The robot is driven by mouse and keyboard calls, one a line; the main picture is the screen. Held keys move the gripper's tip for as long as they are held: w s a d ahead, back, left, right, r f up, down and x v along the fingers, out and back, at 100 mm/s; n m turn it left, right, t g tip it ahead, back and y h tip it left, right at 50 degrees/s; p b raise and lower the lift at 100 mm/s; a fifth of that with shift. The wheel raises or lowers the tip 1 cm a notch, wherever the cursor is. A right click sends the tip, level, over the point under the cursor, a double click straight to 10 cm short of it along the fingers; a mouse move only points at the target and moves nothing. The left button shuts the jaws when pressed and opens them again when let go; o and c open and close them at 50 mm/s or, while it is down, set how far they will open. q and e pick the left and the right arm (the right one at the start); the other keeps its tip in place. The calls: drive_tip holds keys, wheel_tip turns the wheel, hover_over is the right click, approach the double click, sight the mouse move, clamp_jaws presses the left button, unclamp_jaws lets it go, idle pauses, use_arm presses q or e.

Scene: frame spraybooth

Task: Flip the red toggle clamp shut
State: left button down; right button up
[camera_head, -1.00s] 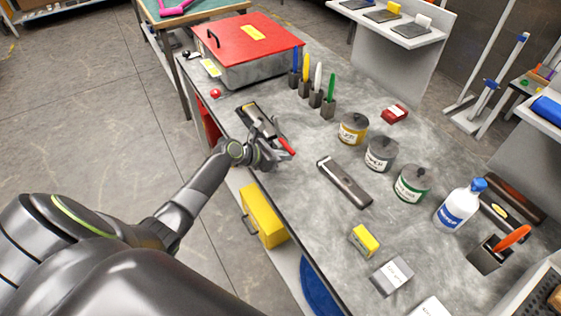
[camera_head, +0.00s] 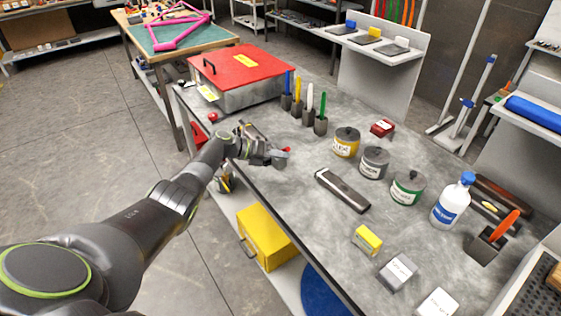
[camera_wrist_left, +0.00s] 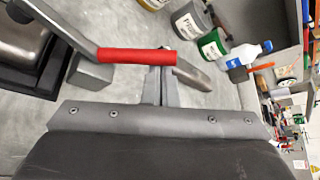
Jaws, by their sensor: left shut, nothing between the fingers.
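The toggle clamp's red handle (camera_wrist_left: 136,56) shows in the left wrist view, on a grey lever arm (camera_wrist_left: 60,22) that runs to the upper left. My left gripper is shut and empty. Its fingers (camera_wrist_left: 161,72) show in the wrist view at the right end of the handle, which overlaps them; I cannot tell whether they touch. My right gripper is not in view.
A red-lidded box (camera_head: 243,62) stands behind the clamp. Brushes in holders, a yellow-labelled can (camera_head: 346,143), a grey can (camera_head: 374,163), a green-labelled can (camera_head: 406,189) and a white bottle (camera_head: 451,203) line the bench's right. A dark flat tool (camera_head: 342,190) lies nearer.

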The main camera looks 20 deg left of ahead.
use_arm(q)
drive_tip(key=shift+w+a+r, duration=0.45)
drive_tip(key=shift+a+r, duration=0.3)
drive_tip(key=shift+r, duration=0.05)
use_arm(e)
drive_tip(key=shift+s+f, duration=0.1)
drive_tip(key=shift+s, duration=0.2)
use_arm(q)
drive_tip(key=shift+a+r, duration=0.1)
drive_tip(key=shift+r, duration=0.05)
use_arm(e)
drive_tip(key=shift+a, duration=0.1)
